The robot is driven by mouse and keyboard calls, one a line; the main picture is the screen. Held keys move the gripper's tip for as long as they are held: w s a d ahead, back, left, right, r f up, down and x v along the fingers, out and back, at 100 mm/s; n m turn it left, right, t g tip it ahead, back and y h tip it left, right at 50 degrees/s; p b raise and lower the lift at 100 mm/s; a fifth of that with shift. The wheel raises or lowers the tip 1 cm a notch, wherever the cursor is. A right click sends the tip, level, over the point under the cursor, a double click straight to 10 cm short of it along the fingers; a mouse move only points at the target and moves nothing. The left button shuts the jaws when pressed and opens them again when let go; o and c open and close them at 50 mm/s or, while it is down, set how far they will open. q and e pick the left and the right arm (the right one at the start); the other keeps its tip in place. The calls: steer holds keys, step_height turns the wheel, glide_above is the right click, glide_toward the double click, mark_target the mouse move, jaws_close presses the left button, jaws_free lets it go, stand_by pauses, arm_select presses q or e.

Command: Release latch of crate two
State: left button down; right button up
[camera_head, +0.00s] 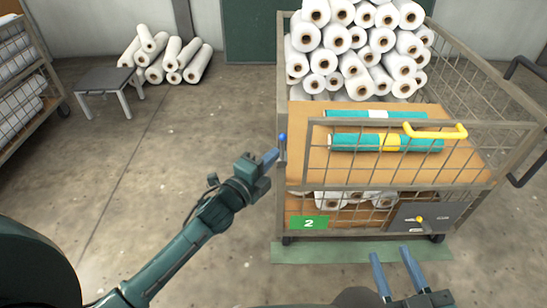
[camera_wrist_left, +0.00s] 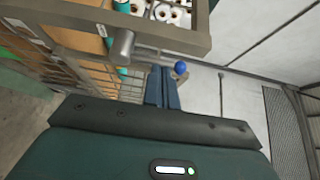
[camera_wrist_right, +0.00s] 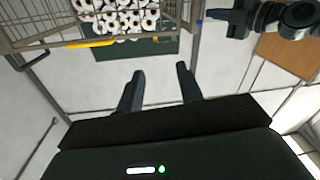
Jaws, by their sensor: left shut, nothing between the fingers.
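Crate two (camera_head: 309,192) is a wire-mesh cart with a green "2" label (camera_head: 309,222) at its lower front left. A blue ball knob (camera_head: 282,137) shows at the crate's front left corner post; it also shows in the left wrist view (camera_wrist_left: 180,67), by a grey bar. My left gripper (camera_head: 273,155) is shut and empty, its fingertips close beside the knob, just below it in the head view. In the left wrist view the fingertips (camera_wrist_left: 162,70) are just left of the knob; I cannot tell whether they touch. My right gripper (camera_head: 391,253) is open and empty before the crate's front.
The crate's front gate has a yellow handle (camera_head: 436,132). A yellow knob (camera_head: 420,219) is on a grey panel at lower right. Teal rolls (camera_head: 350,141) lie on a board, white rolls behind. A stool (camera_head: 106,80) stands left.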

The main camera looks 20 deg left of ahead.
arm_select(q)
steer(key=shift+w+d, duration=0.2)
steer(key=shift+w, duration=0.45)
arm_select(e)
steer(key=shift+a, duration=0.1)
arm_select(q)
steer(key=shift+r, duration=0.1)
arm_select(e)
steer(key=shift+r, duration=0.15)
